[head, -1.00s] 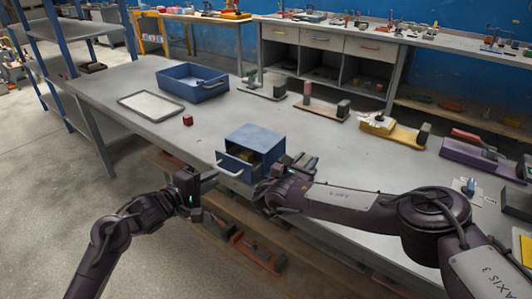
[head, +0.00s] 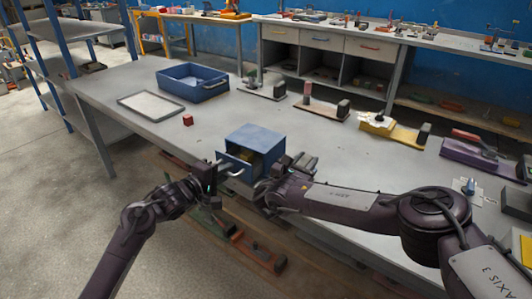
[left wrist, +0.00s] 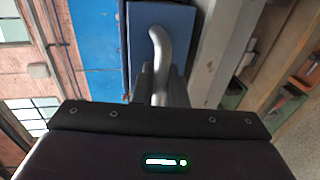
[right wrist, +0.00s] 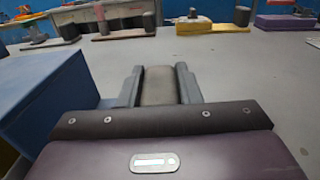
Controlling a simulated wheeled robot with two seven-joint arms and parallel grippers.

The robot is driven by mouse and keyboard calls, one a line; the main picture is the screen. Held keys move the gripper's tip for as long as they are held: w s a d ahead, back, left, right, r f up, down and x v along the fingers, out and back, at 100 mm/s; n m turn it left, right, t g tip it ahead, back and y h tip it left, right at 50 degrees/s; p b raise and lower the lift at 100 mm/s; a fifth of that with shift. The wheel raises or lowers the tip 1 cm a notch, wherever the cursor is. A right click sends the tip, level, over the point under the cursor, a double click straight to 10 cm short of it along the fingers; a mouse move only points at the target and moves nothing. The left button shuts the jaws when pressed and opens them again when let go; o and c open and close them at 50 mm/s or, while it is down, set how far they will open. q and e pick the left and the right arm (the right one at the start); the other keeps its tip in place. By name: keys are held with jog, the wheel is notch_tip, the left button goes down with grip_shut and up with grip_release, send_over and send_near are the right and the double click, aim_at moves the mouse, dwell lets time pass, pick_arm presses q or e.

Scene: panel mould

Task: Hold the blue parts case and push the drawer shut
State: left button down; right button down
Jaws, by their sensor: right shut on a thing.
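The blue parts case (head: 254,138) stands near the front edge of the grey bench. Its drawer (head: 233,160) is partly out towards my left gripper, and yellowish contents show inside. My left gripper (head: 216,172) is at the drawer's pale curved handle. In the left wrist view the handle (left wrist: 161,45) runs down between or just beyond the fingers (left wrist: 160,88); whether they grip it I cannot tell. My right gripper (head: 290,172) is at the case's right side. In the right wrist view its fingers (right wrist: 160,85) are shut on a grey-brown piece beside the blue case (right wrist: 45,100).
A small red block (head: 188,120), a flat grey tray (head: 150,105) and a blue open bin (head: 193,82) are further back on the left. Several fixtures, including a yellow one (head: 390,128) and a purple one (head: 475,153), line the back right.

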aim_at(236, 163)
pick_arm(q)
jog(key=x, duration=0.2)
jog(key=r+x, duration=0.1)
jog(key=x, duration=0.2)
jog(key=shift+w, duration=0.15)
pick_arm(e)
jog(key=shift+a, duration=0.1)
pick_arm(q)
jog(key=c, duration=1.8)
grip_release()
jog(key=shift+d, duration=0.1)
jog(key=v, duration=1.2)
